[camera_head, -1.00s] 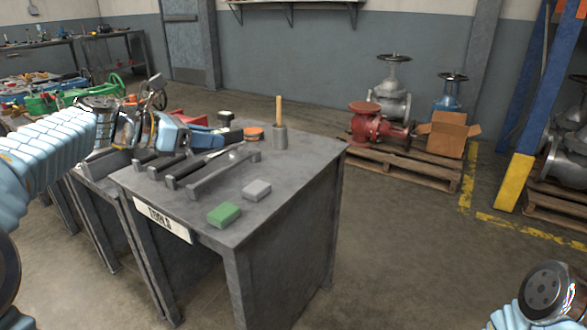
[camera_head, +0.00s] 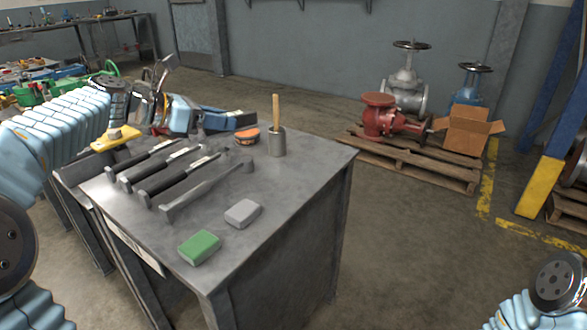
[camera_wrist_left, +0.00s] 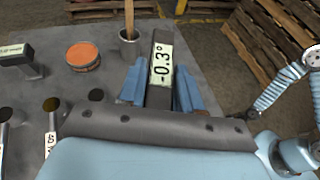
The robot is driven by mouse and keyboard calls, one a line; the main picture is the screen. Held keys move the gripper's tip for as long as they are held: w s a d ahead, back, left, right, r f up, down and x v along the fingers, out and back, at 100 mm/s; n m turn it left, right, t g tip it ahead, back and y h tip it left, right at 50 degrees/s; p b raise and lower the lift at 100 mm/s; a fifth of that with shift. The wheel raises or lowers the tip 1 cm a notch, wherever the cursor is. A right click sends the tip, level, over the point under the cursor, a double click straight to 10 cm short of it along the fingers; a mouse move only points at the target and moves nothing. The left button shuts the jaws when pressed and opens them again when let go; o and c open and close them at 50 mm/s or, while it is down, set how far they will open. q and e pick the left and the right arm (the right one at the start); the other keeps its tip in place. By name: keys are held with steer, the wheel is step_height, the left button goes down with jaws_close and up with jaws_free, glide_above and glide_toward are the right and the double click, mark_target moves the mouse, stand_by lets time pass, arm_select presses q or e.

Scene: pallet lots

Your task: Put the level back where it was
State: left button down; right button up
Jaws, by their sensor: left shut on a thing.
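The level (camera_wrist_left: 160,72) is a dark bar with a lit face reading -0.3°. In the left wrist view it stands out between the blue fingers of my left gripper (camera_wrist_left: 160,88), which is shut on it. In the head view my left gripper (camera_head: 222,120) is over the back of the grey bench (camera_head: 285,190), left of the cup. A dark end of the level (camera_head: 246,120) shows past the fingers there. Whether the level touches the bench is hard to tell. My right gripper is out of view; only part of my right arm shows at lower right.
Several dark bars (camera_head: 178,177) lie in a row on the bench. A green block (camera_head: 199,247) and a grey block (camera_head: 243,213) lie nearer the front. An orange tin (camera_wrist_left: 82,56) and a cup with a wooden handle (camera_head: 277,142) stand near the gripper. The right front of the bench is clear.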

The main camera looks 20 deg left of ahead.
arm_select(q)
steer(key=w+d+f+b, duration=0.1)
steer(key=w+d+f, duration=0.15)
steer(key=d, duration=0.45)
steer(key=b, duration=0.2)
glide_above(285, 181)
steer(key=a, duration=0.2)
steer(key=f, duration=0.5)
steer(key=shift+s+d, duration=0.2)
steer(key=shift+s, duration=0.15)
steer(key=shift+d+f, duration=0.2)
steer(key=shift+f, duration=0.1)
steer(key=f, duration=0.1)
steer(key=d+f+b, duration=0.1)
steer(key=f+b, duration=0.1)
steer(key=f, duration=0.1)
steer(key=shift+w+d, duration=0.15)
steer(key=shift+w, duration=0.1)
steer(key=shift+f, duration=0.25)
steer(key=shift+f, duration=0.1)
steer(key=c, duration=0.8)
jaws_free()
